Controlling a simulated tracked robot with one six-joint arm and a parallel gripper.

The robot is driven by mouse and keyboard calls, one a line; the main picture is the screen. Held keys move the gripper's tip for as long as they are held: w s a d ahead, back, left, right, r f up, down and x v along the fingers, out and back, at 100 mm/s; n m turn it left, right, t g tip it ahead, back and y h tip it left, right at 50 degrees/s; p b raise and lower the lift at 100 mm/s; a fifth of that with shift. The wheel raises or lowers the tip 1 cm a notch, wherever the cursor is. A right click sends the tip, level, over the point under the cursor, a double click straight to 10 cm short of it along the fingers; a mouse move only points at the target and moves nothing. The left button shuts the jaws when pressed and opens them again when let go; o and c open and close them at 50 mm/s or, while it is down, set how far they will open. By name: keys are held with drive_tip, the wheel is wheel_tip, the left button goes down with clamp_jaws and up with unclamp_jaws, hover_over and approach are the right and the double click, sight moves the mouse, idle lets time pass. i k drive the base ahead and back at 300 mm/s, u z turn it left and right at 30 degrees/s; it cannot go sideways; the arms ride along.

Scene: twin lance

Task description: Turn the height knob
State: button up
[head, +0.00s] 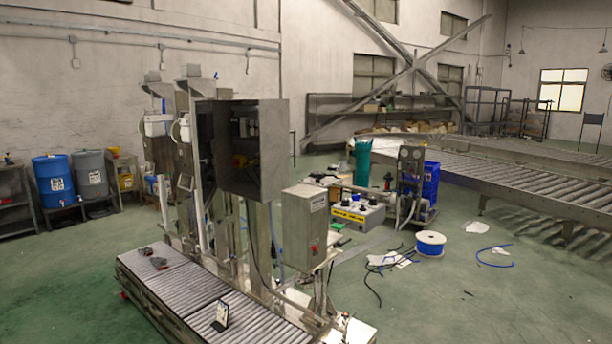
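The twin lance machine stands left of centre in the head view, with two upright metal columns (197,165) over a roller bed. An open grey cabinet (270,150) is mounted on it, with dark wiring and a yellow part inside. A smaller closed grey box (304,228) with a red button (314,247) stands to its right. I cannot make out the height knob at this size. My gripper is not in view.
The roller bed (175,284) carries a small dark tablet-like item (221,316). Blue and grey drums (53,180) stand by the left wall. A cable spool (430,243) and loose cables lie on the green floor. A long roller conveyor (520,185) runs at right. The lower right floor is mostly clear.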

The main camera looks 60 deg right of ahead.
sight(316, 175)
drive_tip(key=i, duration=2.45)
drive_tip(key=z, duration=2.2)
